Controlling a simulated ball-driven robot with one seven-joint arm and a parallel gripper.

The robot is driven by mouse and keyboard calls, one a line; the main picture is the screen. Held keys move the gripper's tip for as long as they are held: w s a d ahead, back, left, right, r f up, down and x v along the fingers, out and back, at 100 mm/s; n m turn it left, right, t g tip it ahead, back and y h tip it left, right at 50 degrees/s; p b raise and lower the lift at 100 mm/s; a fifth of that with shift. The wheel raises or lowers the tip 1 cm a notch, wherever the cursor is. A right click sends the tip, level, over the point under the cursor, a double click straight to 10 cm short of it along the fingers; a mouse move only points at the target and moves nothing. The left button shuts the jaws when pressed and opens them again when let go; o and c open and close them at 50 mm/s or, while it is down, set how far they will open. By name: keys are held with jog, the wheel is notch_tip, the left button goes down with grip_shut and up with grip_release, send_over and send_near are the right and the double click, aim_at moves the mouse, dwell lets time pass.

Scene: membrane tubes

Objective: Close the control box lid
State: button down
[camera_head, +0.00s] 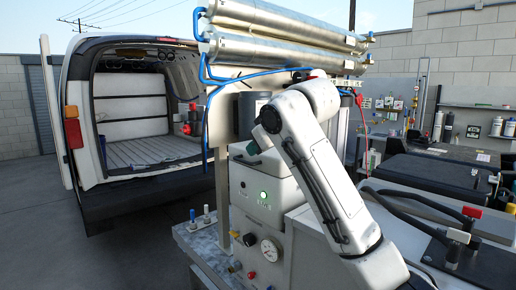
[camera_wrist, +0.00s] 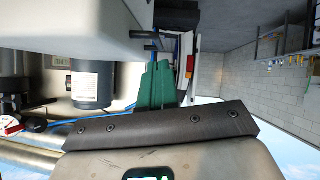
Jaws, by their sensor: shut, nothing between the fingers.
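The control box (camera_head: 258,196) is a pale box with a lit green lamp on its front, standing in front of the metal tubes. Its pale lid (camera_head: 275,163) lies over the top, low against the body; I cannot tell whether it is fully seated. In the wrist view, which is upside down, a pale panel of the box (camera_wrist: 75,25) fills the upper left. My gripper (camera_head: 253,149) is above the lid's left front part. Its green fingers (camera_wrist: 160,72) are shut and empty, beside the panel's edge; contact cannot be told. My arm hides the box's right side.
Two large metal tubes (camera_head: 285,27) with blue hoses run above the box. A dark canister (camera_wrist: 92,84) with a white label stands behind it. Gauges and valves (camera_head: 271,249) are below. A white van (camera_head: 150,110) stands open at left; a cluttered bench (camera_head: 430,172) is at right.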

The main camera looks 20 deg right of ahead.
jog(key=b+v, duration=0.3)
jog(key=v, duration=0.8)
notch_tip(320, 180, down, 23)
jog(key=s+m+g, duration=0.1)
jog(key=m+g, duration=0.1)
jog(key=s+a+f+m+g, duration=0.1)
jog(key=s+f, duration=0.4)
jog(key=f, duration=0.4)
jog(key=s+a+f+m+g, duration=0.15)
jog(key=s+f, duration=0.25)
jog(key=f, duration=0.5)
jog(key=s+d+f+g, duration=0.1)
jog(key=s+f+g, duration=0.1)
jog(key=s+f, duration=0.4)
jog(key=s+d+f+m+g+h, duration=0.1)
jog(key=s+f, duration=0.6)
jog(key=s, duration=0.8)
jog(key=s+d+f+g+h, duration=0.1)
jog(key=s+d+f+g, duration=0.1)
jog(key=s+f, duration=0.4)
jog(key=s, duration=0.4)
jog(key=shift+s+d+f+g, duration=0.2)
jog(key=shift+s+f+g, duration=0.05)
jog(key=shift+s+g, duration=0.1)
jog(key=shift+m, duration=0.25)
